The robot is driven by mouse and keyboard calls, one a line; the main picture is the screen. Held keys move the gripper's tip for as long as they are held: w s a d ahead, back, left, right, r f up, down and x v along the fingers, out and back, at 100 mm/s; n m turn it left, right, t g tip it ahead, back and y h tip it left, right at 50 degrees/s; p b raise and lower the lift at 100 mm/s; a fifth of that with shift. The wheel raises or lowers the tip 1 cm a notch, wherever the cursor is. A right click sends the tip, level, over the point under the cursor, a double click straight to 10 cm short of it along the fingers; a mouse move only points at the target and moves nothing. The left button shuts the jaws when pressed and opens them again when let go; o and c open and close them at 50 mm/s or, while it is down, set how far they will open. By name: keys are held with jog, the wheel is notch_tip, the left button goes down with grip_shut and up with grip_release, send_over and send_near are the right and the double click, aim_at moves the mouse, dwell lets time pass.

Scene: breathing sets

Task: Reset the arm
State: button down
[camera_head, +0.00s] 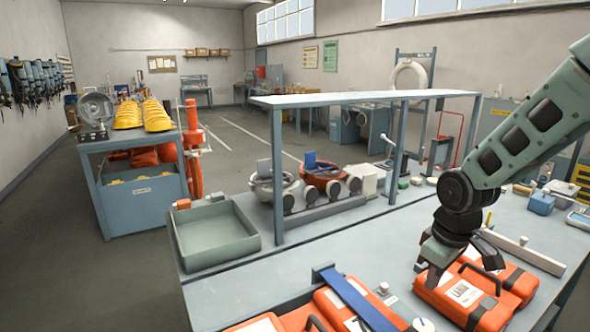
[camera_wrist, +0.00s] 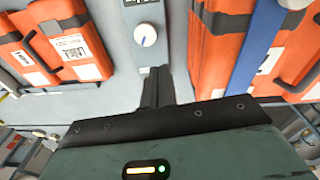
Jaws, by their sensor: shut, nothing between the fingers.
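My arm reaches in from the right in the head view. Its gripper (camera_head: 433,280) points down over the workbench, in front of or over the left end of an orange case (camera_head: 478,293); I cannot tell whether it touches. In the wrist view my gripper's dark fingers (camera_wrist: 156,86) are together with nothing between them. They lie over the grey strip between two orange cases, one on the left (camera_wrist: 68,45) and one on the right (camera_wrist: 215,50). A white knob (camera_wrist: 146,35) is just beyond the fingertips.
An empty green-grey tray (camera_head: 215,238) is at the bench's left end. A raised shelf (camera_head: 365,97) on posts stands behind, with masks (camera_head: 325,175) below it. A blue strap (camera_head: 357,300) crosses the front orange case (camera_head: 335,308). A long pale bar (camera_head: 522,253) lies right of my gripper.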

jog(key=s+d+r+m+t, duration=0.1)
jog(key=s+d+r+m, duration=0.1)
jog(key=s+m, duration=0.3)
jog(key=s+d+r+m, duration=0.2)
jog(key=s, duration=0.5)
jog(key=s+a+f+n+g+b, duration=0.1)
jog(key=s+a+n+b, duration=0.1)
jog(key=s+a, duration=0.4)
jog(key=s+a+f+n+g+b, duration=0.1)
jog(key=s+a+n+b, duration=0.2)
jog(key=a, duration=0.8)
jog(key=s+n, duration=0.2)
jog(key=s, duration=0.2)
jog(key=shift+a+f+n, duration=0.3)
jog(key=shift+a, duration=0.05)
jog(key=shift+s, duration=0.1)
